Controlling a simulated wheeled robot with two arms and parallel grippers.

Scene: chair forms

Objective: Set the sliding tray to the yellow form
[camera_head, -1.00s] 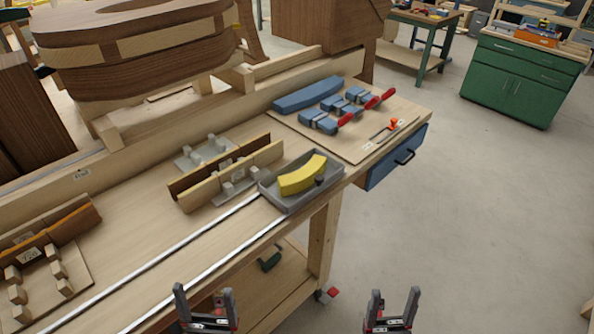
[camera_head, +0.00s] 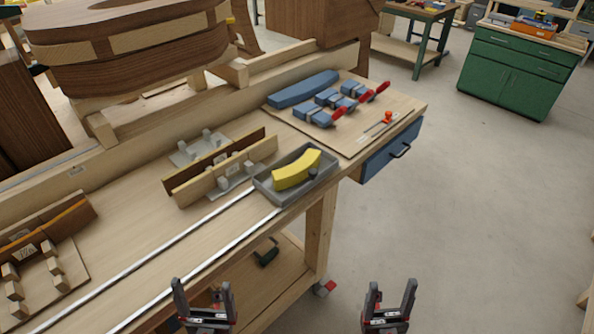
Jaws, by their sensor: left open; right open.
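The sliding tray (camera_head: 268,190) is a grey shallow box at the right end of two metal rails (camera_head: 150,262) on the wooden bench. A curved yellow form (camera_head: 297,170) lies inside it, beside a small dark knob (camera_head: 313,173). My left gripper (camera_head: 204,297) is open and empty at the bottom of the view, in front of the bench's lower part. My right gripper (camera_head: 390,302) is open and empty to its right, over the floor. Both are well apart from the tray.
Behind the tray stands a wooden form in a grey-pegged holder (camera_head: 221,171). A board with a blue curved form (camera_head: 303,89) and red-handled clamps (camera_head: 338,105) lies at the bench's right end, above a blue drawer (camera_head: 390,153). Another pegged holder (camera_head: 45,270) is at left. Floor at right is clear.

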